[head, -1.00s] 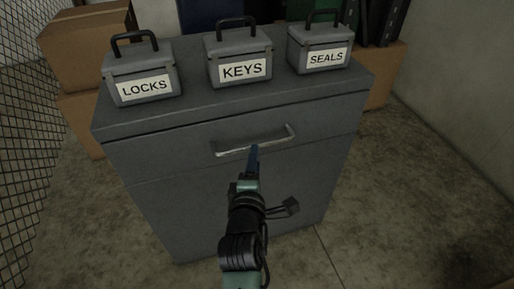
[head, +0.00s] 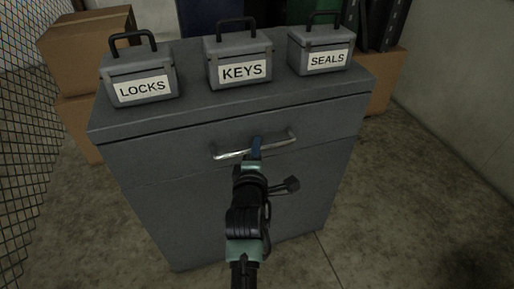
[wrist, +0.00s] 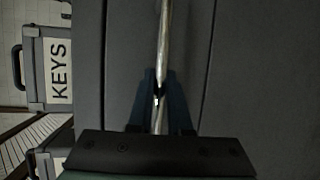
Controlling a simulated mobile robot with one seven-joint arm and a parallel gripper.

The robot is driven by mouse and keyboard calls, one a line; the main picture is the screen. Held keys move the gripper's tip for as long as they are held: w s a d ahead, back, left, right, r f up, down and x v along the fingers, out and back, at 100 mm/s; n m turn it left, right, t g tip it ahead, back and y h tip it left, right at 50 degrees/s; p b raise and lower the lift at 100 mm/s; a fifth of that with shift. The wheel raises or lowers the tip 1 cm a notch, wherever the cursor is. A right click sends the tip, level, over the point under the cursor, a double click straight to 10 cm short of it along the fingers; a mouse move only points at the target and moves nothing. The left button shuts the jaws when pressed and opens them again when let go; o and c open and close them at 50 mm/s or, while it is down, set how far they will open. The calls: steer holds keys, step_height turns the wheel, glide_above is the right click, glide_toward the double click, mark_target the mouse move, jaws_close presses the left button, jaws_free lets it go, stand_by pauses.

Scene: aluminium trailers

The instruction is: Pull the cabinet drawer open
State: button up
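The grey cabinet (head: 245,205) stands in front of me with its top drawer (head: 180,150) shut. The drawer's silver bar handle (head: 283,138) runs across its front, and it runs upright in the wrist view (wrist: 165,30). My gripper (head: 256,146) is at the middle of the handle in the head view. In the wrist view its blue fingers (wrist: 160,85) lie on either side of the bar. The gap between fingers and bar is too small and dark to tell whether they grip it.
Three grey boxes labelled LOCKS (head: 140,72), KEYS (head: 238,55) and SEALS (head: 322,48) stand on the cabinet top. Cardboard boxes (head: 85,40) and a wire mesh (head: 25,130) are at the left. The floor (head: 410,190) at the right is clear.

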jaws_close()
stand_by(1.0)
